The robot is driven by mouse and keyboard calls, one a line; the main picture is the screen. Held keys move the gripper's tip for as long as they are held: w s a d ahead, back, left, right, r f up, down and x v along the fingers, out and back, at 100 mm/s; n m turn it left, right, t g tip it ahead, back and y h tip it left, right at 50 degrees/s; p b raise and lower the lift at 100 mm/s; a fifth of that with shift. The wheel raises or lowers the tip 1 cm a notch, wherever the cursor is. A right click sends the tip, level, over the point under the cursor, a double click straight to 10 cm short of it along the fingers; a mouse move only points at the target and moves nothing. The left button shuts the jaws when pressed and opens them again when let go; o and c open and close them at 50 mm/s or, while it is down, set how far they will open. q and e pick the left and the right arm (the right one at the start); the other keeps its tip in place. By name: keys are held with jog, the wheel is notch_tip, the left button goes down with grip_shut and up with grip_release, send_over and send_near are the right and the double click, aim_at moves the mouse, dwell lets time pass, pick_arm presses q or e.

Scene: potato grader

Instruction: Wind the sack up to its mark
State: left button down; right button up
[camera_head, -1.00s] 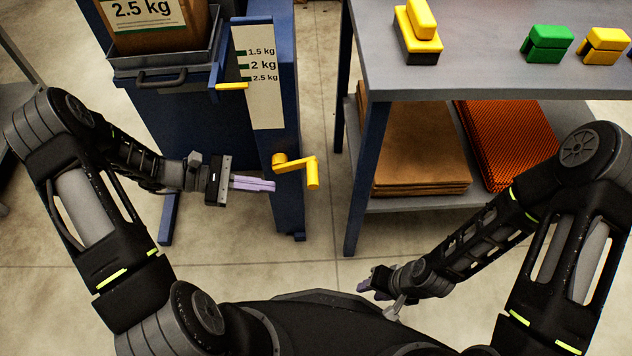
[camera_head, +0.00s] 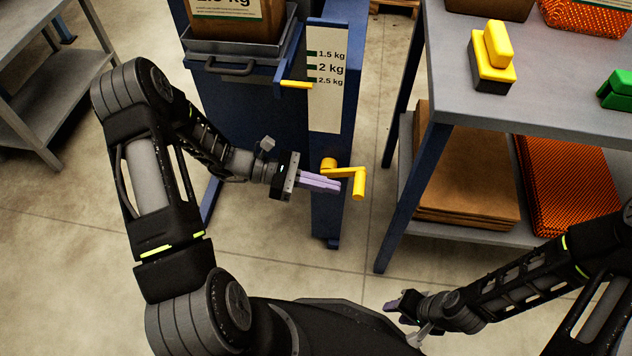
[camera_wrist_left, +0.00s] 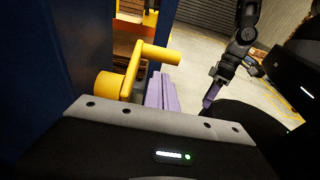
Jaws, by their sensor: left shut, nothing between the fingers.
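The brown sack (camera_head: 238,27), labelled "2.5 kg" with the top of its label cut off, stands in a grey tray (camera_head: 236,62) on the blue machine (camera_head: 262,115). A scale plate (camera_head: 328,105) beside it reads 1.5, 2 and 2.5 kg. A yellow pointer (camera_head: 297,85) sits slightly below the 2.5 kg line. The yellow crank (camera_head: 358,182) is on the blue post; it also shows in the left wrist view (camera_wrist_left: 128,75). My left gripper (camera_head: 338,186) is shut and empty, its lilac fingers close to the crank; contact is unclear. My right gripper (camera_head: 392,306) is low and its fingers are partly hidden.
A grey table (camera_head: 560,75) at right carries a yellow-and-black block (camera_head: 493,60) and a green block (camera_head: 618,92). Its lower shelf holds flat brown sacks (camera_head: 465,170) and orange mesh (camera_head: 570,185). Another grey table (camera_head: 60,85) stands at far left.

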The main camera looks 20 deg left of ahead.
pick_arm(q)
jog(key=x, duration=0.5)
jog(key=shift+f+b, duration=0.1)
jog(key=shift+b, duration=0.25)
jog(key=shift+a+r+p, duration=0.15)
jog(key=shift+r+p, duration=0.55)
jog(key=shift+r, duration=0.05)
